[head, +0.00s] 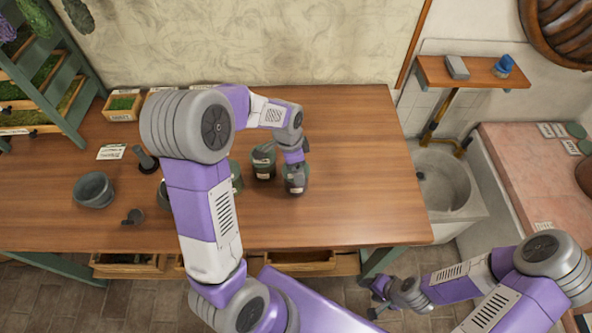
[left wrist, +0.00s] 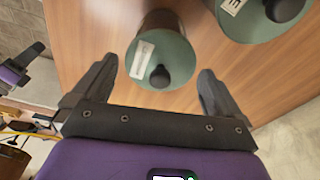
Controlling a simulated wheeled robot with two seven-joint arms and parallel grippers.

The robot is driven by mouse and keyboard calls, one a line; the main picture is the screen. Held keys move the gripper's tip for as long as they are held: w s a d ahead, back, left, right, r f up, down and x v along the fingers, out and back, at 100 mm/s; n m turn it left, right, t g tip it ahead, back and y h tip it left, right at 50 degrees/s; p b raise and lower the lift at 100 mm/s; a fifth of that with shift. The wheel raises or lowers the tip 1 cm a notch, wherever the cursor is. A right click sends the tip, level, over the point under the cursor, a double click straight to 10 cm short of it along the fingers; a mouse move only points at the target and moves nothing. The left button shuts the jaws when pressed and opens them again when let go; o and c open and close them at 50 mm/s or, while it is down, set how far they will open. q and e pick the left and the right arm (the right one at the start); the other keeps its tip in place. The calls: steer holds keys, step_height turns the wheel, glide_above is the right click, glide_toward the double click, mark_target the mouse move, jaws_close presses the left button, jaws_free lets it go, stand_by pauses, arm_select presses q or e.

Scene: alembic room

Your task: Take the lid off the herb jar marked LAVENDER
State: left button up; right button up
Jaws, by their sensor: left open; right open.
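A dark green herb jar (left wrist: 178,55) with a pale label and a black lid knob sits between the spread fingers of my left gripper (left wrist: 157,78) in the left wrist view. The fingers are open and not closed on the knob. In the head view this jar (head: 296,187) stands under my left gripper (head: 294,166), which partly hides it. A second green jar (left wrist: 250,28) stands beside it, also in the head view (head: 263,170). Label words are too small to read, so I cannot tell which is LAVENDER. My right gripper (head: 382,297) is open and empty, low in front of the table.
More jars (head: 236,178) are partly hidden behind my left arm on the wooden table (head: 360,200). A bowl (head: 94,190) and a green rack (head: 60,80) are at left. A sink (head: 445,185) is at right. The table's right part is clear.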

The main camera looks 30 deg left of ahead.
arm_select(q)
steer(key=shift+f, duration=0.25)
steer(key=c, duration=0.8)
